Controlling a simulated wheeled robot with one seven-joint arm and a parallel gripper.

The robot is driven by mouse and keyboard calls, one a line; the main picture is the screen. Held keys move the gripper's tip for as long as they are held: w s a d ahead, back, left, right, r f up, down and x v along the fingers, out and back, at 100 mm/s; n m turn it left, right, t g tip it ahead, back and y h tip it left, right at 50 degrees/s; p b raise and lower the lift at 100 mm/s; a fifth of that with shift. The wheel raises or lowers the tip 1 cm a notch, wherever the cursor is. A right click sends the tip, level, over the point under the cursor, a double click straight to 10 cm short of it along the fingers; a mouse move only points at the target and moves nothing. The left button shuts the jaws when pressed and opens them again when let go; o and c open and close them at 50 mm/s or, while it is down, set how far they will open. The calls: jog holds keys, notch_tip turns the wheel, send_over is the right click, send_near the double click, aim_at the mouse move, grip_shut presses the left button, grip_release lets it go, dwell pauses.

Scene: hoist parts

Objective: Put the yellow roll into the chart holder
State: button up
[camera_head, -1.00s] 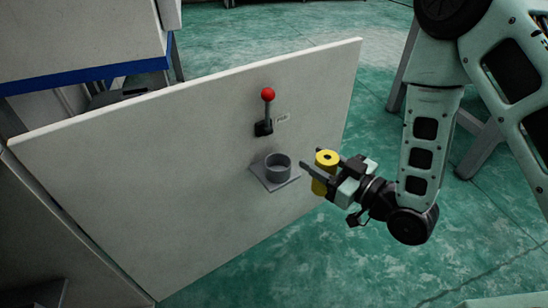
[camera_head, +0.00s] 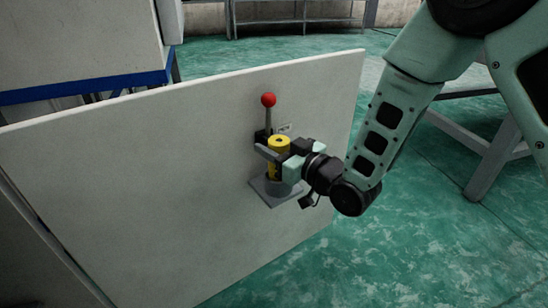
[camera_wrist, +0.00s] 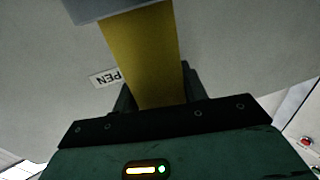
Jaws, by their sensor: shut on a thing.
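The yellow roll (camera_head: 279,141) is upright, with its dark-centred top end showing in the head view. My gripper (camera_head: 270,155) is shut on it from the right, at about its middle. In the wrist view, the roll (camera_wrist: 145,55) runs from between the jaws to the grey holder (camera_wrist: 100,7) at the top edge.
A lever with a red knob (camera_head: 268,100) stands on the white panel (camera_head: 130,190) just above and behind the roll. A small label (camera_wrist: 105,78) shows beside the roll in the wrist view.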

jog(key=shift+f+b, duration=0.35)
jog(key=shift+f, duration=0.9)
jog(key=shift+f+b, duration=0.65)
jog(key=o, duration=1)
